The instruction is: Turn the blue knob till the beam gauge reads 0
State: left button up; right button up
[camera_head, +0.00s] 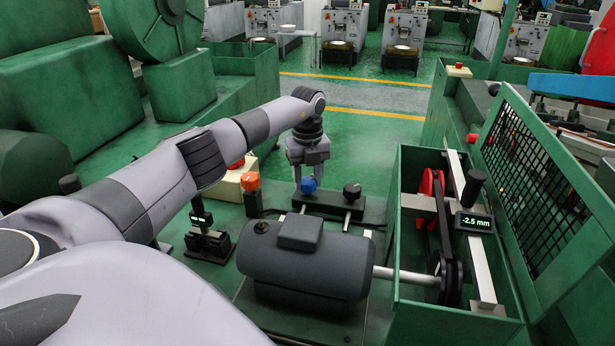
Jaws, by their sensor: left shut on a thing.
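The blue knob (308,186) stands on a dark block behind the grey motor. My left gripper (309,178) reaches down over it from above, with its fingers on either side, shut on the knob. The gauge display (475,222) sits by the beam (480,260) in the open green housing and reads -2.5 mm. My right gripper is not in view.
A black knob (352,191) is close to the right of the blue one. An orange knob (250,182) and a red button (237,163) are to the left. A small display stand (202,220) is left of the motor (305,262). A mesh guard (535,180) stands at right.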

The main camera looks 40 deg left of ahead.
pick_arm(q)
jog(key=m, duration=0.3)
jog(key=shift+r+m+p, duration=0.1)
jog(key=shift+m+p, duration=0.25)
jog(key=shift+m, duration=0.05)
jog(key=m, duration=0.3)
jog(key=shift+m, duration=0.3)
jog(key=m, duration=0.4)
jog(key=shift+m, duration=0.3)
jog(key=m, duration=0.3)
jog(key=shift+m, duration=0.3)
jog(key=m, duration=0.7)
jog(key=shift+d+b, duration=0.1)
jog(key=shift+b, duration=0.3)
jog(key=m, duration=0.6)
jog(key=shift+m, duration=0.4)
jog(key=o, duration=1.1)
jog(key=shift+c, duration=0.2)
